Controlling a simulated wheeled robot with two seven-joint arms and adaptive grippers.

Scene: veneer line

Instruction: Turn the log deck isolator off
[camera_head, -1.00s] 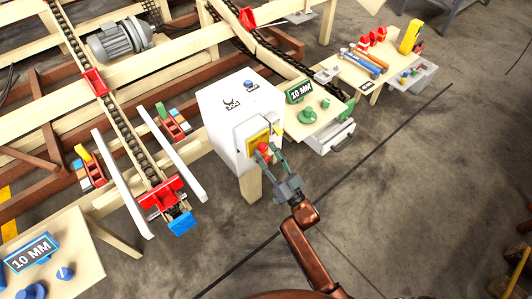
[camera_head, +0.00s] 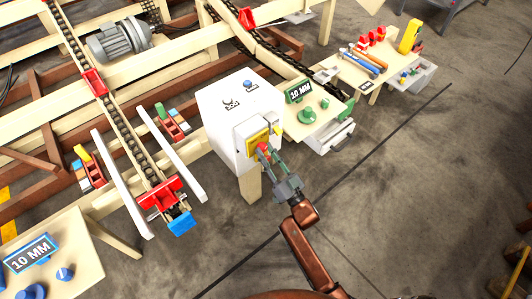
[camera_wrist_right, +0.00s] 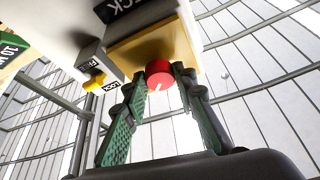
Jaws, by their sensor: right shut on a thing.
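The white cabinet (camera_head: 226,115) carries a yellow isolator plate (camera_head: 257,136) with a red rotary knob (camera_head: 262,146) on its front. In the right wrist view the red knob (camera_wrist_right: 159,74) has a slanted white mark and stands out from the yellow plate (camera_wrist_right: 150,48). My right gripper (camera_head: 268,151) is at the knob. In the wrist view its two green-padded fingers (camera_wrist_right: 160,92) stand on either side of the knob, shut on it. The fingers partly hide the knob in the head view. My left gripper is not in view.
A small yellow part (camera_wrist_right: 94,82) with a LOCK label sits beside the plate. A bench with a green 10 MM sign (camera_head: 299,91) stands right of the cabinet. A chain conveyor (camera_head: 125,130) runs at the left. The floor (camera_head: 400,200) at the right is open.

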